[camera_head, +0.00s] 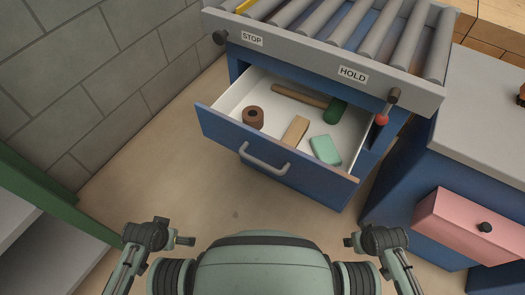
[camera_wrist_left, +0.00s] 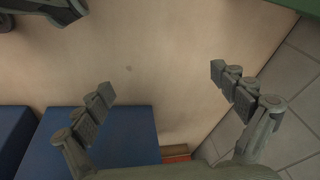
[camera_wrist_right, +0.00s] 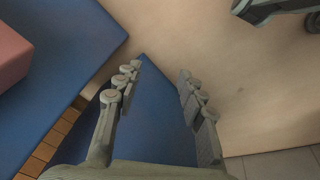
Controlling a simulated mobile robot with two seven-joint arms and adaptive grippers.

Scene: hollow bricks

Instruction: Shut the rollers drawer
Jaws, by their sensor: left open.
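The blue rollers drawer (camera_head: 262,162) stands pulled out beneath the roller table in the head view, with a grey bar handle (camera_head: 264,160) on its front. Inside lie a brown ring-shaped piece (camera_head: 253,117), a tan block (camera_head: 295,131), a mint-green block (camera_head: 326,150) and a green-headed mallet (camera_head: 333,110). My left gripper (camera_head: 170,238) is low at the left, apart from the drawer; its fingers are spread and empty in the left wrist view (camera_wrist_left: 161,80). My right gripper (camera_head: 362,240) is low at the right, also apart; its fingers stand apart and empty in the right wrist view (camera_wrist_right: 158,70).
The grey roller table (camera_head: 300,45) has STOP and HOLD labels and a red-knobbed lever (camera_head: 386,108) above the drawer's right side. A pink drawer (camera_head: 470,226) juts from a blue cabinet at right. A green-edged shelf (camera_head: 50,195) stands left. Floor before the drawer is clear.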

